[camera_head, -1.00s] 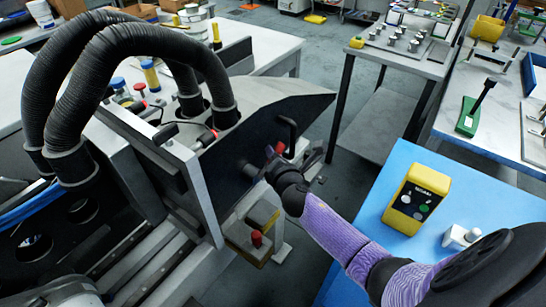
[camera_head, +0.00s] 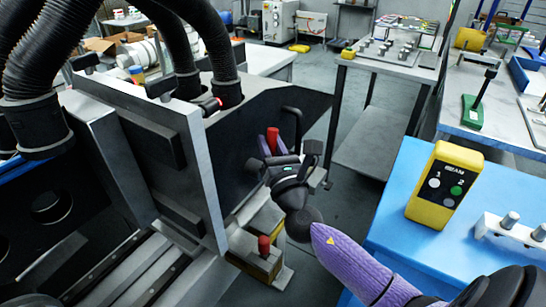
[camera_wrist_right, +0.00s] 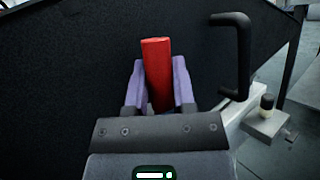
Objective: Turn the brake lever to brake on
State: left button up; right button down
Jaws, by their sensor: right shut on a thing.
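The brake lever looks to be the red handle (camera_head: 272,137) in front of the machine's dark side panel (camera_head: 248,120). In the right wrist view the red handle (camera_wrist_right: 157,72) stands nearly upright with a slight tilt, between two purple fingers. My right gripper (camera_head: 276,148) is shut on it, one finger on each side. The right gripper (camera_wrist_right: 159,85) hides the handle's lower end and its pivot. No brake marking is readable. My left gripper is not in view.
A black bracket handle (camera_head: 298,116) is close right of the lever; it also shows in the wrist view (camera_wrist_right: 244,55). A red knob (camera_head: 264,247) sits on a block below. A yellow button box (camera_head: 444,187) stands on the blue table (camera_head: 405,165) at right.

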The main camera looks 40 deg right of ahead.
jog(key=shift+f+n+b, duration=0.4)
jog(key=shift+n+b, duration=0.05)
jog(key=shift+n, duration=0.05)
jog(key=shift+s+a+r+n+t+y+b, duration=0.2)
jog(key=shift+a+n+t+y+b, duration=0.2)
jog(key=shift+a+n+t+b, duration=0.3)
jog(key=shift+d, duration=0.1)
jog(key=shift+s+a+r+n+t+y+b, duration=0.2)
jog(key=shift+n+t+y+b, duration=0.1)
jog(key=shift+n+b, duration=0.25)
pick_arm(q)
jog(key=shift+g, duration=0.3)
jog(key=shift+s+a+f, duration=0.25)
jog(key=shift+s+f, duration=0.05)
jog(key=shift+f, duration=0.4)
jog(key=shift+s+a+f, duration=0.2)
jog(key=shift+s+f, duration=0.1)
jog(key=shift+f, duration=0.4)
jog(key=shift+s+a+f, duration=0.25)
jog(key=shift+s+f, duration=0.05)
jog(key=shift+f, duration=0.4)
pick_arm(e)
jog(key=c, duration=0.6)
grip_release()
jog(key=shift+o, duration=0.8)
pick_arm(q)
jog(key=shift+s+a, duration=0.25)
